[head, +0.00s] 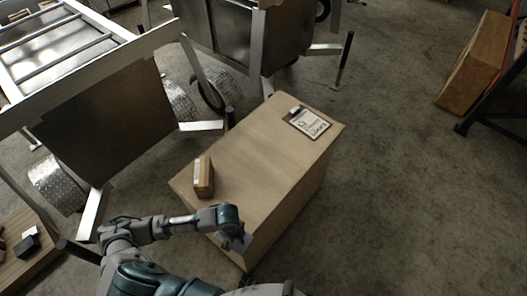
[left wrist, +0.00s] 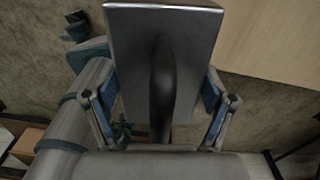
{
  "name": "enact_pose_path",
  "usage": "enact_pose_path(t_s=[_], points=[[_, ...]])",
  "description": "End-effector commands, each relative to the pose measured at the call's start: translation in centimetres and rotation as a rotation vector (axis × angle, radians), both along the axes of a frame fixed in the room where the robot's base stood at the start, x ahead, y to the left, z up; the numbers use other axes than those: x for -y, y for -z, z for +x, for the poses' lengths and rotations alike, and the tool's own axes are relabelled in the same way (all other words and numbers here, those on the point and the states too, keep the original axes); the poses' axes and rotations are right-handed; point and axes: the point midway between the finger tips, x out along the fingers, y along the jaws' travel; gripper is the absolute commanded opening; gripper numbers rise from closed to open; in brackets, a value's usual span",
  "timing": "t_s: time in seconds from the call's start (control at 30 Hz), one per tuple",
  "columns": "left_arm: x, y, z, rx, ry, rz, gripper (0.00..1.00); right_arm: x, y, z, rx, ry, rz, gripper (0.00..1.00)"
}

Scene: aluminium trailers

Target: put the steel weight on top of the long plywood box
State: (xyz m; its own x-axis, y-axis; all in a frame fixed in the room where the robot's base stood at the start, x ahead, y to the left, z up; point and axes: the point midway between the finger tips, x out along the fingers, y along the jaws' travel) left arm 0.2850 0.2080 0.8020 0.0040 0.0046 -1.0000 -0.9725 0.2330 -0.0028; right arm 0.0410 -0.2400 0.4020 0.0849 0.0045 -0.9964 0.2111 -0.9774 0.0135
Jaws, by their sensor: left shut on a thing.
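The long plywood box (head: 262,150) stands on the floor in the middle of the head view. Its pale top also shows at the upper right of the left wrist view (left wrist: 275,40). My left gripper (head: 234,236) is at the near end of this box. In the left wrist view my left gripper (left wrist: 160,118) is shut on the dark handle of the steel weight (left wrist: 130,30), a grey metal block. In the head view the weight (head: 238,244) shows only in part below the gripper, by the box's near edge. Contact with the box cannot be told. My right gripper is not in view.
A small cardboard box (head: 204,177) and a clipboard (head: 309,123) sit on the plywood box, with bare top between them. Aluminium trailers (head: 105,125) stand to the left and behind. Another wooden box (head: 475,65) is at the upper right. Floor right of the plywood box is clear.

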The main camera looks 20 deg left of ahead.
Motion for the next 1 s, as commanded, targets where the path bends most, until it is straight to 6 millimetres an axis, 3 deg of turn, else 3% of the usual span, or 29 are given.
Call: enact_pose_path(t_s=[0.3, 0.47, 1.0], points=[[0.0, -0.6, -1.3, -0.003, 0.156, -0.007, 0.13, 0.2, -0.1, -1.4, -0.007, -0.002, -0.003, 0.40], [-0.3, -0.5, -0.6, 0.000, 0.160, -0.006, 0.13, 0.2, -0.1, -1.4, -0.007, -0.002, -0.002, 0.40], [-3.9, 0.5, 10.5, 0.001, 0.155, -0.006, 0.13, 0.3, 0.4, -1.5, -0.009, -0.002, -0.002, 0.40]])
